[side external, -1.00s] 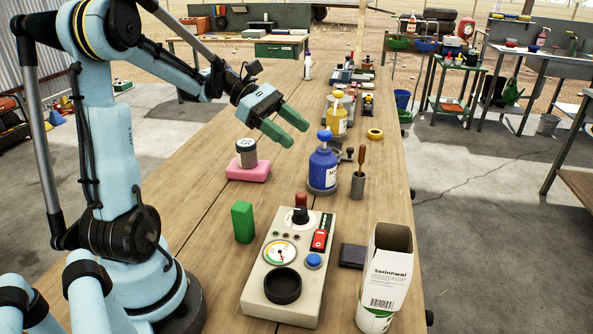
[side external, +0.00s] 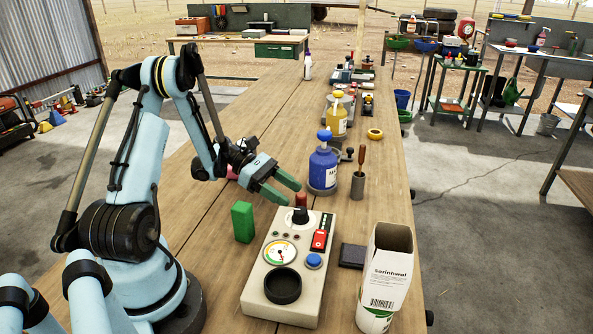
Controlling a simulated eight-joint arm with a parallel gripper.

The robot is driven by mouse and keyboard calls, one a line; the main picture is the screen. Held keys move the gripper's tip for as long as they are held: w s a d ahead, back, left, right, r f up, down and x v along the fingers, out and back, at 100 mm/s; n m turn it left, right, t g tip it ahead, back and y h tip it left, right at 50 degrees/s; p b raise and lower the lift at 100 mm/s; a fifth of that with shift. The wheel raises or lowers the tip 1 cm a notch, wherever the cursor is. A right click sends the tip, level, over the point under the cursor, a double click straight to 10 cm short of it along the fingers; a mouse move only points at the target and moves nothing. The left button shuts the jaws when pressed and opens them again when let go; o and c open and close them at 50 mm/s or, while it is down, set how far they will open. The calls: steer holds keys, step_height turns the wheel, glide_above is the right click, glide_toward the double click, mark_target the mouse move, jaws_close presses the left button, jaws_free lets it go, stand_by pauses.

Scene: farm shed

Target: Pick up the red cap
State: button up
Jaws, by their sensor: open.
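A small red cylindrical piece, which looks like the red cap (side external: 302,198), stands at the far edge of the beige control box (side external: 255,288). Its lower part is hidden behind the box's black knob (side external: 299,216). My gripper (side external: 293,196) has green fingers spread apart, with nothing between them. Its fingertips point right and down, just left of the red piece in the picture. I cannot tell whether they touch it.
A green block (side external: 243,222) stands left of the box. A blue bottle (side external: 322,168) and a cup with a screwdriver (side external: 358,186) stand behind it. A white carton (side external: 391,265) is at the right.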

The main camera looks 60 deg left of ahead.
mark_target(301, 202)
steer(key=x, duration=0.6)
steer(key=shift+w+d+r, duration=0.15)
steer(key=shift+w+d, duration=0.05)
steer(key=c, duration=1)
